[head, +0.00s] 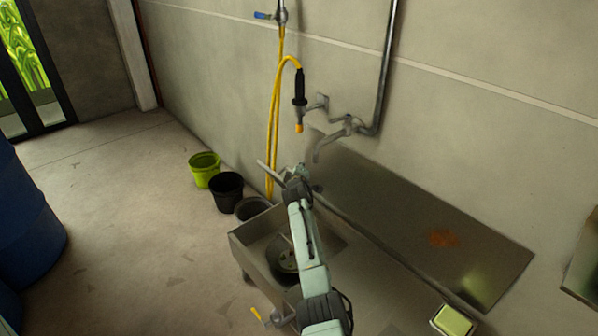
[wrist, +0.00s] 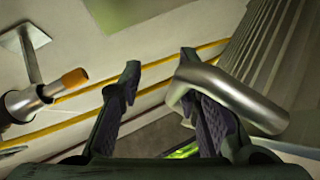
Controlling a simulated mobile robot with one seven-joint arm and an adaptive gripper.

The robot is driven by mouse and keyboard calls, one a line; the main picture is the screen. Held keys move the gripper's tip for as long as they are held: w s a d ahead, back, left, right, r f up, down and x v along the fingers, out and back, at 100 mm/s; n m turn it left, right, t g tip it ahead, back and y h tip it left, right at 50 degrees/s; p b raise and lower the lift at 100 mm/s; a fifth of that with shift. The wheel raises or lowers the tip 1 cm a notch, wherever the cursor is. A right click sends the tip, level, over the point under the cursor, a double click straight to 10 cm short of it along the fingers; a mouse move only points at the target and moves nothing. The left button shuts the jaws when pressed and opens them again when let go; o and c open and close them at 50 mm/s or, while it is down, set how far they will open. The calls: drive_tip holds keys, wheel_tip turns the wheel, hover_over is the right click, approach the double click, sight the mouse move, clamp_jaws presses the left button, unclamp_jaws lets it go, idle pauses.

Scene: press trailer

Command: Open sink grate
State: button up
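My gripper (wrist: 158,72) is open, its two dark fingers apart with nothing held between them. In the head view it is above the far end of the metal sink (head: 240,243), below the wall faucet (head: 325,147). A thick bent metal tube (wrist: 245,98) crosses the right finger in the wrist view; I cannot tell if they touch. A ribbed grey panel (wrist: 272,45) slopes behind it and may be the grate. A thin pale bar (head: 268,172) beside my gripper may be its edge. My arm hides part of the basin.
A yellow hose (head: 275,140) hangs by the faucet, its orange-tipped nozzle (wrist: 70,80) left of my fingers. A dark round vessel (head: 282,262) is in the basin. A green pot (head: 204,169) and black pot (head: 227,190) stand left. A sponge (head: 452,320) lies right.

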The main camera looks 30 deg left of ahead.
drive_tip(key=shift+v, duration=0.85)
drive_tip(key=v, duration=0.9)
drive_tip(key=shift+w+d+f, duration=0.1)
drive_tip(key=shift+w+d, duration=0.1)
drive_tip(key=shift+d, duration=0.15)
drive_tip(key=shift+s+d+r, duration=0.1)
drive_tip(key=shift+s+r, duration=0.2)
drive_tip(key=shift+s, duration=0.35)
